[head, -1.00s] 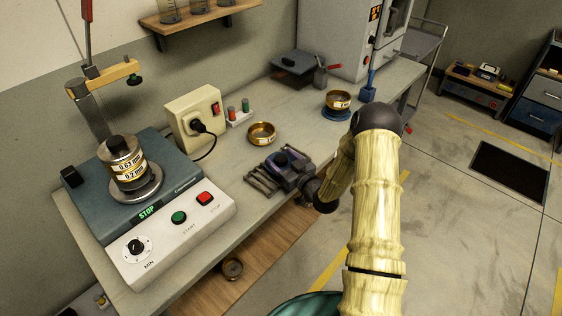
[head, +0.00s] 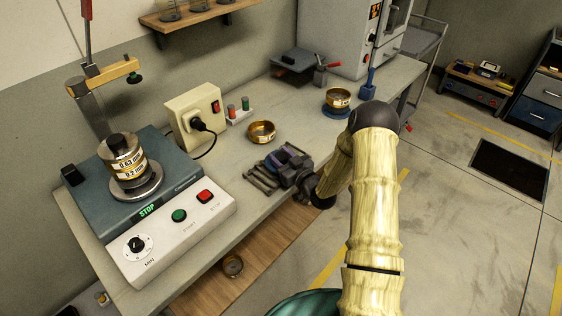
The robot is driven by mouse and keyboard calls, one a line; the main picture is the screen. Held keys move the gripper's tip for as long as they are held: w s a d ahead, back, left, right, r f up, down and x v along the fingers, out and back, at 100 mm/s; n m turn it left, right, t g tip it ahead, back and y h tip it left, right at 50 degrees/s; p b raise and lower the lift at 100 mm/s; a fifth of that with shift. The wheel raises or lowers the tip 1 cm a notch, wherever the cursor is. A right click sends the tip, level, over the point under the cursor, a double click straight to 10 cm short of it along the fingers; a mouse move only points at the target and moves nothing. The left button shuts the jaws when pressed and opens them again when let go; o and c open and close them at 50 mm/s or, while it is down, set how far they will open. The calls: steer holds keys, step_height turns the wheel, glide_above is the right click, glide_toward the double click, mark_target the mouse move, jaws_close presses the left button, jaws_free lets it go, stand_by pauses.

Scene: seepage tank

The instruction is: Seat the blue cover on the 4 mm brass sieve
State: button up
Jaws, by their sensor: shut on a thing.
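My gripper (head: 268,172) is over the front edge of the bench, left of my arm. It is shut on a dark blue-violet piece (head: 291,153) that looks like the blue cover; the jaws and wrist hide most of it. A brass sieve (head: 262,132) with a pale label stands on the bench just behind my gripper, apart from it, its open top showing. Another brass sieve (head: 338,98) stands farther right on a blue round base (head: 336,113). The labels on both are too small to read, so I cannot tell which is 4 mm.
A shaker (head: 140,215) with a sieve stack (head: 124,160) marked 0.63 and 0.2 mm fills the left of the bench. Bench is clear between the two brass sieves.

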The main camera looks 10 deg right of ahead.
mark_target(281, 156)
step_height(281, 156, up, 10)
steer(key=shift+r+b, duration=0.1)
steer(key=shift+b, duration=0.5)
steer(key=shift+w+f, duration=0.1)
steer(key=shift+f, duration=0.1)
stand_by(0.5)
